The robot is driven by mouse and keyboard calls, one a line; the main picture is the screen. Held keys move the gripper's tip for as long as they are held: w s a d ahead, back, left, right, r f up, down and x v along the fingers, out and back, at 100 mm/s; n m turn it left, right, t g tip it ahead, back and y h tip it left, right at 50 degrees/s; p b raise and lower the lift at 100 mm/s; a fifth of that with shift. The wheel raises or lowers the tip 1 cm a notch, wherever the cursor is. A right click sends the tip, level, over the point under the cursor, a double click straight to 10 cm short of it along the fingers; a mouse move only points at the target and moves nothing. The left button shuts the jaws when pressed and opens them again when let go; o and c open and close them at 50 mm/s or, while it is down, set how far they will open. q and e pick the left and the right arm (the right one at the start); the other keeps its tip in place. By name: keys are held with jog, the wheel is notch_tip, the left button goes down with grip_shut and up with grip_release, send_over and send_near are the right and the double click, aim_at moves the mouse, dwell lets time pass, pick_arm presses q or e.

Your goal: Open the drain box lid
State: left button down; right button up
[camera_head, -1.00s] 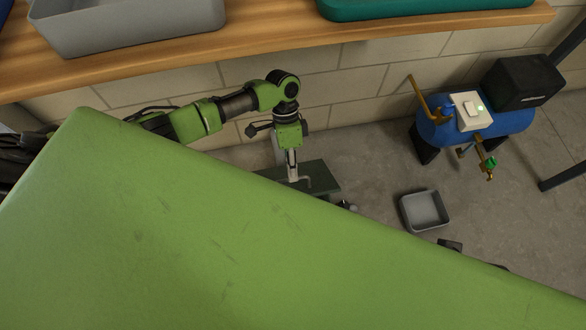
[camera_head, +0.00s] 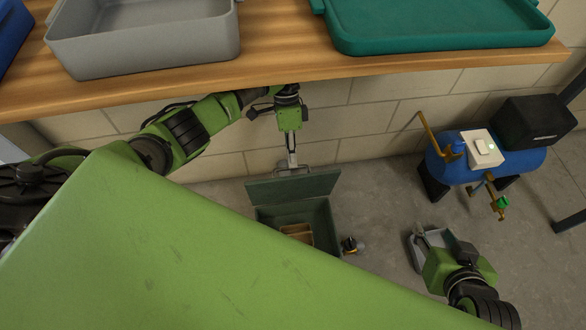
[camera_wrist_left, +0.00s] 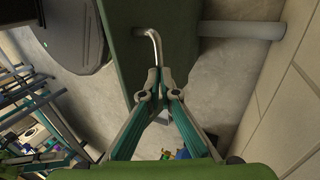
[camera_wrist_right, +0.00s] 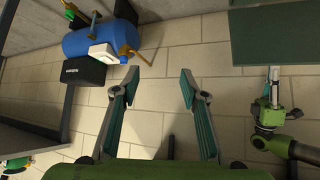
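The drain box (camera_head: 324,220) stands on the floor near the wall. Its dark green lid (camera_head: 290,187) is swung up along the back side, and the inside shows, with a tan thing (camera_head: 297,231) in it. My green body hides the near part of the box. My left gripper (camera_head: 292,163) is shut on the metal lid handle (camera_head: 308,169). In the left wrist view its fingertips (camera_wrist_left: 158,74) meet at the bent handle (camera_wrist_left: 154,42) beside the lid (camera_wrist_left: 126,50). My right gripper (camera_head: 420,234) is over the floor at right; its fingers (camera_wrist_right: 160,77) are apart and empty. The lid also shows in the right wrist view (camera_wrist_right: 275,38).
A wooden shelf (camera_head: 290,75) with a grey bin (camera_head: 150,50) and a teal tray (camera_head: 440,40) overhangs the box. A blue tank (camera_head: 485,160) stands at right. A small fitting (camera_head: 350,246) is beside the box.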

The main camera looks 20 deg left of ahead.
pick_arm(q)
jog(key=shift+a+f+b, duration=0.1)
jog(key=shift+f+b, duration=0.2)
jog(key=shift+f, duration=1.2)
pick_arm(e)
jog(key=shift+w+a+r+t+y, duration=0.15)
jog(key=shift+w+a+r+t, duration=0.15)
jog(key=shift+w+r+t, duration=0.4)
jog(key=shift+w+a+r+t+y, duration=0.15)
jog(key=shift+w+a+r+t, duration=0.25)
jog(key=shift+w, duration=0.5)
pick_arm(q)
jog(key=shift+s, duration=0.1)
pick_arm(e)
jog(key=shift+d+r, duration=0.1)
pick_arm(q)
jog(key=c, duration=2.4)
grip_release()
jog(key=o, duration=1)
jog(key=shift+w+f, duration=0.2)
jog(key=shift+f, duration=0.05)
jog(key=shift+r, duration=0.1)
pick_arm(e)
jog(key=shift+w, duration=0.15)
pick_arm(q)
jog(key=shift+a+r, duration=0.15)
jog(key=shift+c, duration=0.6)
